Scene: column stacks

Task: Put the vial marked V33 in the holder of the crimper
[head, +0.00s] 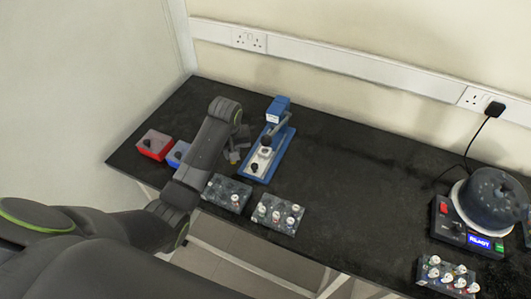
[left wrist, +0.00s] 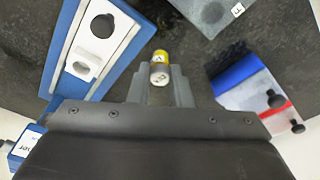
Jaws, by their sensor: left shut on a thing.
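My left gripper (head: 233,157) is at the end of the arm reaching over the table, just left of the blue crimper (head: 277,150). In the left wrist view its fingers (left wrist: 161,88) are shut on a small vial (left wrist: 160,66) with a yellow band and a pale end; its mark is too small to read. The crimper (left wrist: 66,42) also shows at the left of that view, with a white plate (left wrist: 110,42) that has a large dark round spot and a small pale holder block (left wrist: 84,63) with a hole. The vial is apart from the crimper. My right gripper is not in view.
Two grey vial racks (head: 240,204) (head: 272,226) stand at the table's front edge. A red box (head: 153,145) and a blue box (head: 177,155) with dark knobs are at the left. A dark round machine (head: 488,200) and another rack (head: 440,284) are at the right. The middle is clear.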

